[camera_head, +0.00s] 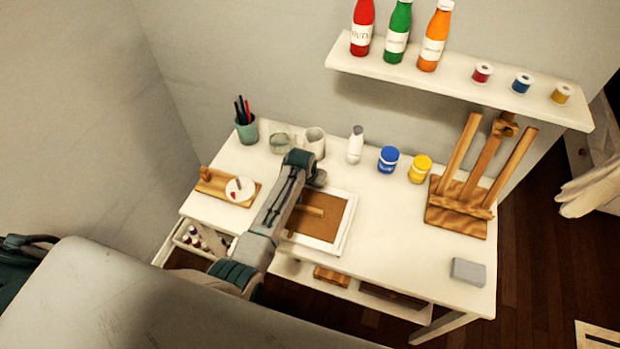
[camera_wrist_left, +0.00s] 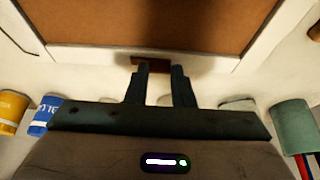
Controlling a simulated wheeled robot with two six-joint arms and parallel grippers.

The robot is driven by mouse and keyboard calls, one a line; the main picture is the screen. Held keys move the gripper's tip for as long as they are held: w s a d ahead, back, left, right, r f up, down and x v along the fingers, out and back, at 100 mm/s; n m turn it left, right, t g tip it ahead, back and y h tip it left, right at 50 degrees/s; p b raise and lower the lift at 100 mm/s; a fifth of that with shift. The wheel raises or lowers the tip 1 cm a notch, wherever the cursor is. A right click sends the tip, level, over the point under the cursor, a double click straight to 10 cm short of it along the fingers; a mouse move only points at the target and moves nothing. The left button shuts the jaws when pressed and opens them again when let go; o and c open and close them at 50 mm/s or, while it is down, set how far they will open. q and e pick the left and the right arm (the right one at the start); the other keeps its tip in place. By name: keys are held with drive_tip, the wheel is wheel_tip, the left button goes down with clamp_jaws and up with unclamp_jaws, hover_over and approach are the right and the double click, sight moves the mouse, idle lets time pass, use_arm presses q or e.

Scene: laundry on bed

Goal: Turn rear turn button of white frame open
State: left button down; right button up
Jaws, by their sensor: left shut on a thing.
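The white frame (camera_head: 349,222) lies flat on the white table with its brown backing facing up. A lighter wooden strip (camera_head: 310,210) shows on the backing, partly behind my left arm. My left gripper (camera_head: 318,181) is at the frame's rear edge. In the left wrist view its fingers (camera_wrist_left: 160,70) point at the frame's white border (camera_wrist_left: 105,58). They are shut on the small dark brown rear turn button (camera_wrist_left: 152,62), which lies across the border and is partly hidden by the fingertips. The button is hidden in the head view. My right gripper is not in view.
Behind my gripper stand a glass (camera_head: 281,138), a white mug (camera_head: 315,140), a white bottle (camera_head: 355,146), and blue (camera_head: 388,160) and yellow (camera_head: 420,168) jars. A wooden easel (camera_head: 462,190) stands at right. The table's front right is mostly clear, with a grey block (camera_head: 468,272).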

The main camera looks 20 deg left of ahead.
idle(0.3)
use_arm(q)
drive_tip(key=c, duration=1.2)
unclamp_jaws()
drive_tip(key=shift+c, duration=0.2)
drive_tip(key=shift+r, duration=0.1)
drive_tip(key=b+v, duration=0.2)
drive_tip(key=v, duration=0.8)
drive_tip(key=shift+r, duration=0.3)
drive_tip(key=shift+s+d, duration=0.1)
drive_tip(key=shift+s, duration=0.05)
